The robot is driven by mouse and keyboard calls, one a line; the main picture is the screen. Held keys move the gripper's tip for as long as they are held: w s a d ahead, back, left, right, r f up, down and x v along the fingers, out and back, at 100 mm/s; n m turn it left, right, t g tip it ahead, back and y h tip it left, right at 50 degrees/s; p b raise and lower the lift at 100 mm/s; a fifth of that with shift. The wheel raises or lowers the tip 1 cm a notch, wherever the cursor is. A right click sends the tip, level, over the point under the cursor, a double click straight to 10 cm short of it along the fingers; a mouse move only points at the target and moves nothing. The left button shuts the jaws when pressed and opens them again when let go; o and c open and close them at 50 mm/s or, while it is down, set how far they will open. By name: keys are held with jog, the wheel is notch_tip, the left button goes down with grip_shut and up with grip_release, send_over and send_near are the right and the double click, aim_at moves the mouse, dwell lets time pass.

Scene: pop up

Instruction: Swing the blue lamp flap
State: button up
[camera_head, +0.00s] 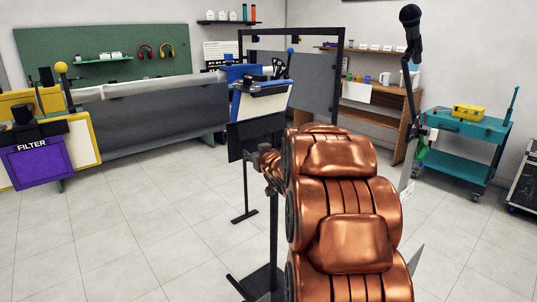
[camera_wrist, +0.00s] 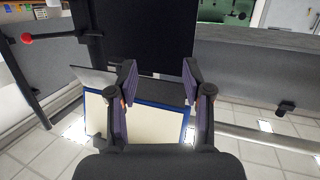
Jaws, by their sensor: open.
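A pale panel with a blue edge (camera_head: 250,105), likely the blue lamp flap, hangs tilted on a dark stand in the middle of the head view. A dark board is below it, and a blue box and a blue ball knob (camera_head: 290,51) are above. In the wrist view, a cream panel with a blue border (camera_wrist: 150,122) lies beyond and below my gripper (camera_wrist: 160,75). My gripper is open, its two purple-lined fingers apart with nothing held between them. I cannot tell whether a finger touches the panel. My copper arm mostly hides the gripper in the head view.
A yellow unit with a purple FILTER flap (camera_head: 38,163) stands at the left. A grey bench (camera_head: 150,112) is behind. A teal cart (camera_head: 468,127) and a microphone (camera_head: 411,20) are at the right. A red knob (camera_wrist: 27,38) shows in the wrist view. The left floor is clear.

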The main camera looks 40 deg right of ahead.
aim_at(263, 130)
jog(key=s+d+f+n+t+y+b, duration=0.3)
jog(key=s+d+t+y+b, duration=0.15)
jog(key=d+t+b, duration=0.35)
jog(key=p+x, duration=0.1)
jog(key=x, duration=0.7)
jog(key=shift+w+d, duration=0.15)
jog(key=shift+w, duration=0.2)
jog(key=shift+y, duration=0.25)
grip_shut()
jog(key=shift+f, duration=0.1)
